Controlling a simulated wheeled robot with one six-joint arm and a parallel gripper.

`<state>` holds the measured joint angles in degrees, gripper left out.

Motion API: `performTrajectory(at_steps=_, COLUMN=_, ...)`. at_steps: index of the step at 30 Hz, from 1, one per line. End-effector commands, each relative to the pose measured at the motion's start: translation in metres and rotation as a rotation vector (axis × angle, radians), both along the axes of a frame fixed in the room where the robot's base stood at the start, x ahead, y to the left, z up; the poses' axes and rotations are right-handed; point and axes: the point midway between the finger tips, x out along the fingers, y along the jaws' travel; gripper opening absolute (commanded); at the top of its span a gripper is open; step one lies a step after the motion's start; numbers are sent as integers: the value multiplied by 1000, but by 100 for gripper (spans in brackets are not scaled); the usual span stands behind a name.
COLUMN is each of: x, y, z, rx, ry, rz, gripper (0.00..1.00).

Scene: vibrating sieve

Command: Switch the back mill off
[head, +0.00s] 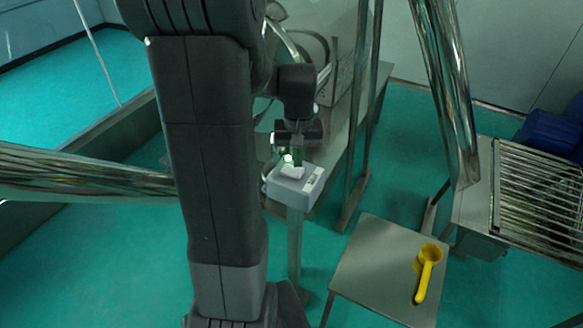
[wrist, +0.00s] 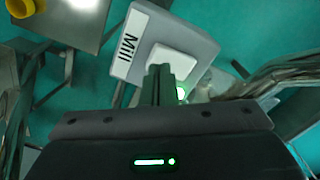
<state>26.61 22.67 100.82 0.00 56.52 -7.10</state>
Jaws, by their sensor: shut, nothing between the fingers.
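A grey switch box (head: 290,191) labelled "Mill" stands on a thin metal post in the middle of the head view. It also shows in the wrist view (wrist: 150,28). A white rocker plate (wrist: 172,62) sits on its face, and a green light (wrist: 181,93) glows beside it. The label does not show which mill it serves. My gripper (wrist: 160,72) is shut and empty, its fingertips right at the rocker, partly covering it. Contact cannot be told. In the head view my gripper (head: 294,158) is just above the box, partly hidden by my arm.
A small steel table (head: 370,265) holds a yellow scoop (head: 428,268) at the lower right. Steel posts (head: 362,120) and a bench stand behind the box. A shiny pipe (head: 445,90) and a slatted rack (head: 540,200) are at the right. Another shiny pipe (head: 80,172) crosses the left.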

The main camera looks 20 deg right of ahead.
Motion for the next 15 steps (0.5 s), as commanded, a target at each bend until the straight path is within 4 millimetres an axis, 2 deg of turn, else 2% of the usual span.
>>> performTrajectory(at_steps=15, x=0, y=0, z=-5, rx=0, ry=0, rz=0, gripper=0)
